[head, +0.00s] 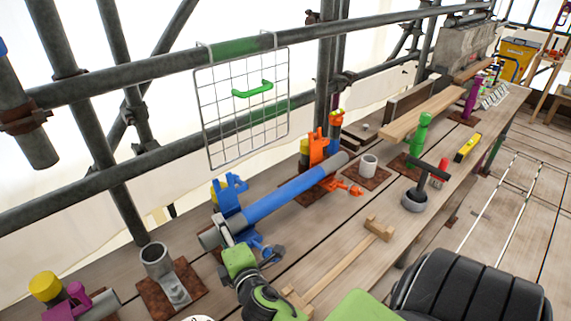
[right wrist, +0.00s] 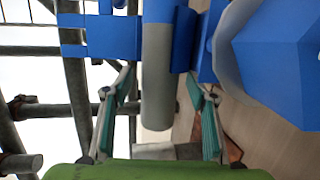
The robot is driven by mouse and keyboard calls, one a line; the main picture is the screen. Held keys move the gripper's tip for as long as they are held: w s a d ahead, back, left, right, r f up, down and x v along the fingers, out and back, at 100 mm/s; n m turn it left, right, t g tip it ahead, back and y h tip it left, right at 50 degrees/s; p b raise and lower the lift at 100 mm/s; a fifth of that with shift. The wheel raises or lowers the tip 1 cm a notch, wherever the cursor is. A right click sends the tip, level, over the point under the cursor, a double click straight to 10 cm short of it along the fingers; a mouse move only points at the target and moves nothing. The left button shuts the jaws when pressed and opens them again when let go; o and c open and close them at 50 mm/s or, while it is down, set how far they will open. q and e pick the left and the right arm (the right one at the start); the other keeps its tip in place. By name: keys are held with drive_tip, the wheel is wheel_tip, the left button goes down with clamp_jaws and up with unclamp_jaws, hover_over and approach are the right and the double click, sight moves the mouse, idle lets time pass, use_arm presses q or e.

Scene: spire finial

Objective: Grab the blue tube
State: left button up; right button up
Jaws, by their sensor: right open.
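The blue tube (head: 275,200) lies slantwise on the plank bench in the head view, with bare grey ends. A blue clamp (head: 231,192) stands at its near end and an orange clamp (head: 318,148) at its far end. My right gripper (head: 245,240) is open at the near grey end. In the right wrist view, a grey tube end (right wrist: 157,80) shows between the open fingers of the gripper (right wrist: 158,88), beside blue clamp parts (right wrist: 112,38). I cannot tell whether the fingers touch it. My left gripper is not in view.
A grey socket on a rusty plate (head: 158,262) stands left of my gripper. A wooden piece (head: 345,260) lies on the bench to the right. Scaffold poles (head: 150,75) with a hanging wire grid (head: 240,125) run behind. A mallet-like tool in a round pot (head: 415,200) stands further right.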

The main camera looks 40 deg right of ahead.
drive_tip(key=shift+w+d+f, duration=0.1)
drive_tip(key=shift+w, duration=0.15)
clamp_jaws()
drive_tip(key=shift+r, duration=0.4)
